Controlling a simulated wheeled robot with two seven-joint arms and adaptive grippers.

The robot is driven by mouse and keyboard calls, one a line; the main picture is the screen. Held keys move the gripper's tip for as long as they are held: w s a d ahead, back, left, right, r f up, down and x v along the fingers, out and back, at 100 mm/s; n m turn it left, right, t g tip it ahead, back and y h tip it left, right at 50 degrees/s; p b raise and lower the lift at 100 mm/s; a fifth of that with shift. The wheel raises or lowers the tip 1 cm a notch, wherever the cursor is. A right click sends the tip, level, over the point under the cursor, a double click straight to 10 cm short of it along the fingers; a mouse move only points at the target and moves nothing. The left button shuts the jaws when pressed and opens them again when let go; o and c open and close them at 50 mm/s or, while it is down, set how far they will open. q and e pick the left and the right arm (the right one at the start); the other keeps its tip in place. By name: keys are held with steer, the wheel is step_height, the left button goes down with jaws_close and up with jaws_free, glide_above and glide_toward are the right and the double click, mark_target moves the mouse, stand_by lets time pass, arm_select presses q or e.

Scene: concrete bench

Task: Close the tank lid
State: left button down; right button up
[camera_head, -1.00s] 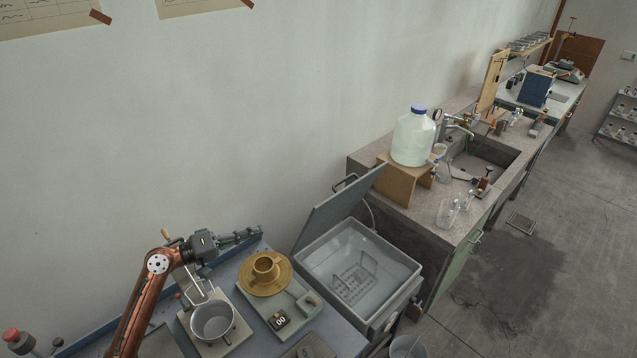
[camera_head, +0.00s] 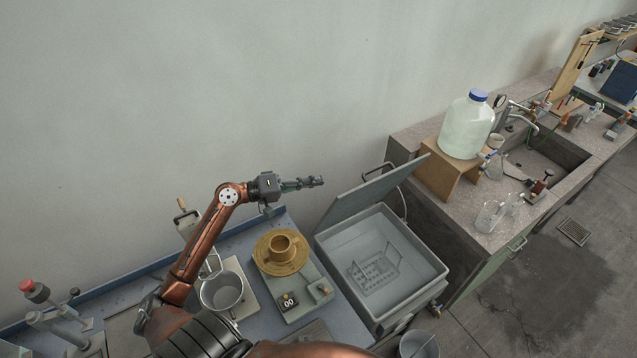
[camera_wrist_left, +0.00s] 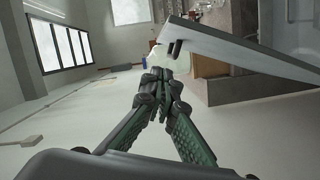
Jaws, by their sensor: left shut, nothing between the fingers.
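The grey tank (camera_head: 437,278) stands open at the right end of the blue bench, with a wire rack (camera_head: 374,272) inside it. Its flat grey lid (camera_head: 368,193) is raised and tilted up at the back left side, with a dark handle (camera_head: 377,170) near its upper edge. My left gripper (camera_head: 318,181) is shut and empty, in the air left of the raised lid and apart from it. In the left wrist view the shut fingertips (camera_wrist_left: 163,72) point past the lid (camera_wrist_left: 235,50), which crosses the upper right. My right gripper is not in view.
A large water bottle (camera_head: 467,125) on a wooden stand (camera_head: 447,177) is right of the lid, by the sink. The wall is close behind.

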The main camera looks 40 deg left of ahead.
arm_select(q)
steer(key=w+d+p, duration=0.1)
steer(key=w+d+f+p, duration=0.1)
steer(key=d, duration=0.1)
steer(key=w+d+p, duration=0.1)
steer(key=w+d, duration=0.1)
steer(key=shift+d+f, duration=0.25)
steer(key=shift+f, duration=0.05)
steer(key=shift+s+d+f+p, duration=0.15)
steer(key=shift+s+d+p, duration=0.15)
steer(key=shift+d, duration=0.1)
steer(key=shift+w+f, duration=0.15)
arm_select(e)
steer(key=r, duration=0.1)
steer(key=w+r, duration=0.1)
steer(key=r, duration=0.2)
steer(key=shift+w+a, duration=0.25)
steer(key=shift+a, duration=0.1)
